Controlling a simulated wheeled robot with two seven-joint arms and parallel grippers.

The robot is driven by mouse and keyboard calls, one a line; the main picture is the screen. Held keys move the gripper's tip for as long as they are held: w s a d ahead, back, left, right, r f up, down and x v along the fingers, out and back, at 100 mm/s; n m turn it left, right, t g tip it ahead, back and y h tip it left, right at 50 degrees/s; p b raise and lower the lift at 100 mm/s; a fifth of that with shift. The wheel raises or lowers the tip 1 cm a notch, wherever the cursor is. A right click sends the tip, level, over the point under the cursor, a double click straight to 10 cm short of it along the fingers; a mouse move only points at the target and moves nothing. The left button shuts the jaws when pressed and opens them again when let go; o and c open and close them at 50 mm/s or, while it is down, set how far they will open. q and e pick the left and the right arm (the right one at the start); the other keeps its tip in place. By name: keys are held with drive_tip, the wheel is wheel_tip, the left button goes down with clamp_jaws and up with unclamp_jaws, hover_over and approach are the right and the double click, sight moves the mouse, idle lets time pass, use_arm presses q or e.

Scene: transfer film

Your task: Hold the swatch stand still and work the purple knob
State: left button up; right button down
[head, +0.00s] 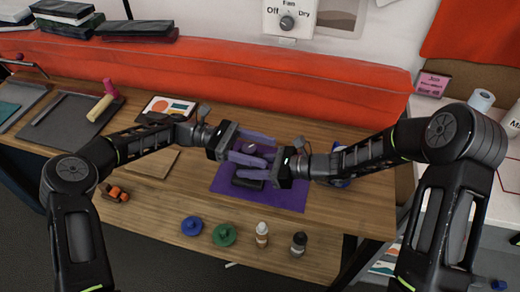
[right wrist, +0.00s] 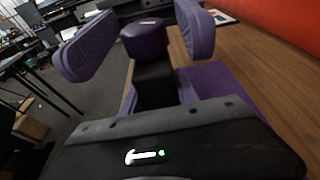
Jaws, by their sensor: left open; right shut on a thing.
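The purple knob (head: 249,149) sits on top of the black swatch stand (head: 248,183), over a purple mat (head: 284,198). In the right wrist view the knob (right wrist: 146,38) stands upright on the stand's dark post (right wrist: 155,78). My left gripper (head: 260,150) is open, with one purple finger on each side of the knob and gaps visible. My right gripper (head: 262,169) reaches in from the right, lower down. In the right wrist view its purple fingers (right wrist: 158,90) are shut on the post below the knob. The stand is partly hidden by both grippers in the head view.
A blue disc (head: 192,226), a green disc (head: 224,235), a white bottle (head: 262,234) and a dark bottle (head: 299,243) stand along the table's front edge. A dark tray (head: 68,122) lies at left. The orange bench (head: 210,75) runs behind.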

use_arm(q)
wheel_tip(320, 180, up, 10)
idle(0.5)
drive_tip(key=shift+f, duration=0.15)
drive_tip(key=s+a+f+n+t, duration=0.3)
drive_tip(key=a+f+n+t, duration=0.6)
drive_tip(key=a+t, duration=0.4)
drive_tip(key=shift+s+a+f+t, duration=0.2)
drive_tip(key=shift+a+f+t, duration=0.15)
drive_tip(key=shift+f, duration=0.4)
drive_tip(key=shift+d, duration=0.15)
drive_tip(key=x, duration=1.2)
